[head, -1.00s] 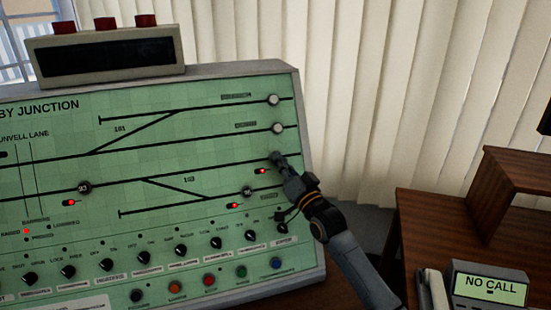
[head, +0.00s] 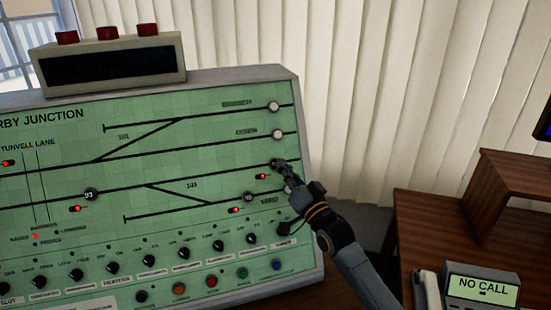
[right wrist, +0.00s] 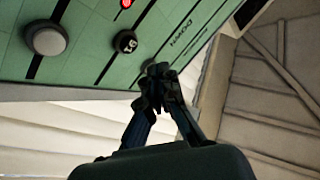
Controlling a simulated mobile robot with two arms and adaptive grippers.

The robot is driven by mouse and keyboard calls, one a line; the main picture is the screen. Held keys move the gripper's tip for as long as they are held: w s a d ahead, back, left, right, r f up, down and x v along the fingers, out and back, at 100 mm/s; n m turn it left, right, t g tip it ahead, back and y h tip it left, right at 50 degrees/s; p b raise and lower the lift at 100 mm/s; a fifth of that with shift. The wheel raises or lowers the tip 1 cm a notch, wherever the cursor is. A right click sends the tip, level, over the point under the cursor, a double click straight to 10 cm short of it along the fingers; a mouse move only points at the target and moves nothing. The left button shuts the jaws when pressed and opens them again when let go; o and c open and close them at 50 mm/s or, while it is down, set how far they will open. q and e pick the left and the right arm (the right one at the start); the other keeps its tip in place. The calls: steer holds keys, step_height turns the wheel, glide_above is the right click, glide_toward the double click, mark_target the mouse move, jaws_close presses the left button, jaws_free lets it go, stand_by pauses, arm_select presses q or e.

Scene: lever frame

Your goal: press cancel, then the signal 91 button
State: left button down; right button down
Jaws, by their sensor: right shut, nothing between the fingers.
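The black round button marked 91 (right wrist: 125,42) sits on a track line on the green panel, and its marking looks upside down in the right wrist view. In the head view, a dark round button (head: 274,162) on the third line from the top appears to be the same one. My right gripper (right wrist: 158,72) is shut and empty, its tips close beside the 91 button and apart from it in the right wrist view. In the head view, the right gripper (head: 285,170) overlaps the panel's right edge area. I cannot make out the cancel button for certain. My left gripper is not in view.
The panel (head: 225,150) has white buttons (head: 277,134), red lamps (head: 262,176), a row of black knobs (head: 183,254) and coloured buttons below. A box with red tops (head: 110,62) stands on it. A phone unit reading NO CALL (head: 480,288) stands at right.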

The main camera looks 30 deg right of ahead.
steer(key=shift+s+a+r+p, duration=0.15)
steer(key=shift+s+r+p, duration=0.15)
steer(key=shift+s, duration=0.15)
steer(key=shift+s+a+r+p, duration=0.1)
steer(key=shift+s+r+p, duration=0.15)
steer(key=shift+s, duration=0.2)
